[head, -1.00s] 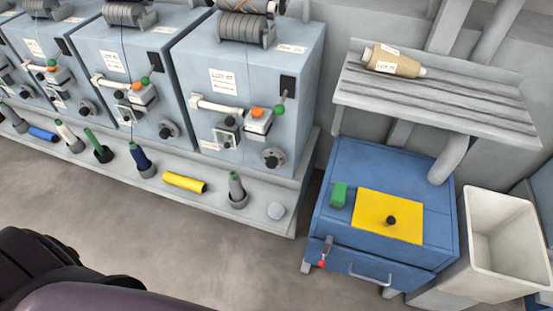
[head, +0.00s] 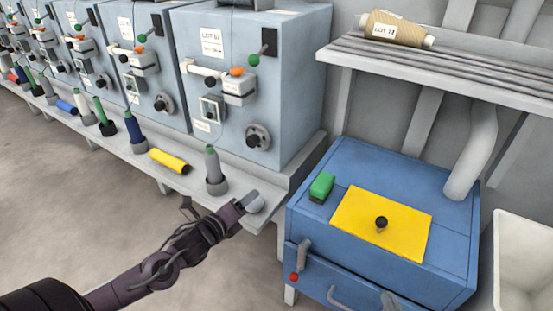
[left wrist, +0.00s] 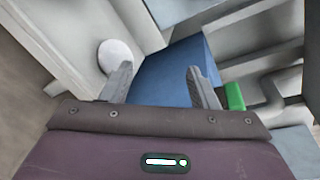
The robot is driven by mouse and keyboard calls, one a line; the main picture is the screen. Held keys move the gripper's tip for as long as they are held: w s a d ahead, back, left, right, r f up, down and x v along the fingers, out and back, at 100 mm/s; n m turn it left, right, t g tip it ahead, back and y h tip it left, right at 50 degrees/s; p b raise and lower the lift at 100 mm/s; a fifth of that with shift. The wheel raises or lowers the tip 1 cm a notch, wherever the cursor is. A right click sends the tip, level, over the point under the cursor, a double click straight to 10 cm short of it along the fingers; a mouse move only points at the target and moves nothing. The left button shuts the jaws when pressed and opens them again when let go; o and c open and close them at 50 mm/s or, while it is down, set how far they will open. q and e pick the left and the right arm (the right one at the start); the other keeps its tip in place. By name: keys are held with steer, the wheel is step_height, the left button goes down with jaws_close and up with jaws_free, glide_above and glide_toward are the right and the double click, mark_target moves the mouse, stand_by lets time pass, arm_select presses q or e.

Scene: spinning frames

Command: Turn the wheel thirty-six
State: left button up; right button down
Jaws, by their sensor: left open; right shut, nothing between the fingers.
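Round dark-hubbed wheels sit low on the fronts of the grey-blue machines. The nearest wheel (head: 257,137) is on the machine labelled LOT 07; another wheel (head: 163,103) is on the machine to its left. I cannot read a thirty-six on any of them. My left gripper (head: 222,203) is open and empty by the ledge, below the nearest wheel and apart from it. Its spread fingers (left wrist: 160,82) show in the left wrist view, with no wheel between them.
A grey bobbin (head: 214,172) and a yellow tube (head: 169,160) stand and lie there. The blue cabinet (head: 345,165) carries a green block (head: 322,186) and yellow plate (head: 405,220). A shelf overhangs it.

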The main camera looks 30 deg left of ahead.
mark_target(250, 144)
arm_select(q)
steer(key=w+a+r+m, duration=0.2)
steer(key=r+m, duration=0.1)
steer(key=w+a+r+m+t+b, duration=0.1)
steer(key=w+r+m, duration=0.1)
steer(key=r+m, duration=0.1)
steer(key=w+a+r+m+t, duration=0.1)
steer(key=w+a+r+m, duration=0.1)
steer(key=w+r+m, duration=0.1)
steer(key=shift+a+r+m+b, duration=0.1)
steer(key=shift+a+m+b, duration=0.2)
steer(key=shift+a+b, duration=0.05)
steer(key=w, duration=0.2)
steer(key=w+b, duration=0.1)
steer(key=w, duration=0.1)
steer(key=shift+w+d, duration=0.2)
steer(key=shift+w, duration=0.25)
arm_select(e)
step_height(250, 144, up, 19)
steer(key=w+t+y, duration=0.1)
steer(key=t+y, duration=0.2)
steer(key=t, duration=0.6)
steer(key=shift+w+d+y, duration=0.2)
steer(key=shift+d+y, duration=0.1)
steer(key=shift+d, duration=0.15)
